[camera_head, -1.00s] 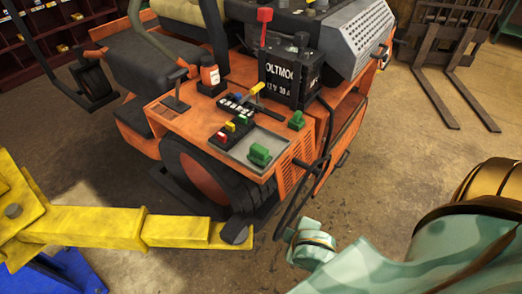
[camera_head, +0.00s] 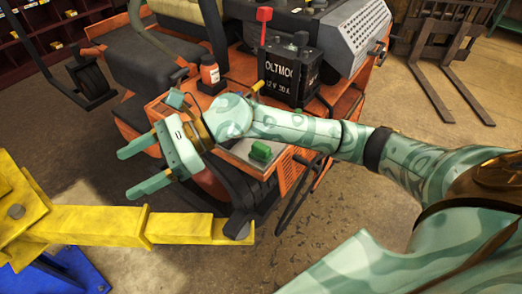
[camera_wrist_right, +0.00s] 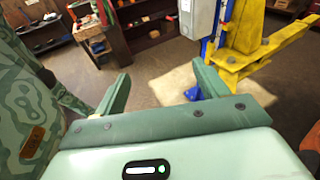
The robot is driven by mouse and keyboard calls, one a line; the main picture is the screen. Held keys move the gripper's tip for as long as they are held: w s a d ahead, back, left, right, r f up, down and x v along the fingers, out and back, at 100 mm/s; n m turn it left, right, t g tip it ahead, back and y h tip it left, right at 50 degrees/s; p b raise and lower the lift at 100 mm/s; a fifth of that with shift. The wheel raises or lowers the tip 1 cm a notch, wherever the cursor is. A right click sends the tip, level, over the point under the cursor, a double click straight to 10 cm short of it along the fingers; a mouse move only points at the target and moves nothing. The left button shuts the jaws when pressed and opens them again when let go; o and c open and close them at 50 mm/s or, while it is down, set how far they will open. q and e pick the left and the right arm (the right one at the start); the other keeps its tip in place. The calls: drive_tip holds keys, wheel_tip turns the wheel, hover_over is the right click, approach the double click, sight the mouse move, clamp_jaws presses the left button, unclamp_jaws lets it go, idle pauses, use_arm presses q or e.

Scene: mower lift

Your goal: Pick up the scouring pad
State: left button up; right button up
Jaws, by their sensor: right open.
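A small green object (camera_head: 260,151) lies in the grey tray (camera_head: 235,155) on top of the orange mower; I cannot tell for certain that it is the scouring pad. My right gripper (camera_head: 128,173) is open and empty, its fingers pointing left, past the mower's left side. Its forearm passes over the mower deck just above the green object and hides part of the deck. In the right wrist view, the open fingers (camera_wrist_right: 160,85) have only floor between them, and the pad does not show there. My left gripper is not in view.
The mower carries a black battery box (camera_head: 290,72) and an orange bottle (camera_head: 209,72). A yellow lift arm (camera_head: 95,222) extends in at the lower left. Dark forks (camera_head: 445,85) stand at the upper right. Floor is clear at the front.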

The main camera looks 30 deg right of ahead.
drive_tip(key=w+d+f+n+g+h, duration=0.1)
drive_tip(key=d+f+n+h, duration=0.2)
drive_tip(key=d+n+h, duration=0.15)
drive_tip(key=h, duration=1.1)
hover_over(261, 146)
drive_tip(key=f, duration=0.7)
drive_tip(key=shift+s+d, duration=0.1)
drive_tip(key=shift+d, duration=0.15)
drive_tip(key=f, duration=0.6)
drive_tip(key=shift+a+f+p, duration=0.15)
drive_tip(key=shift+a+p, duration=0.05)
drive_tip(key=shift+p, duration=0.2)
drive_tip(key=c, duration=1.1)
drive_tip(key=shift+c, duration=0.2)
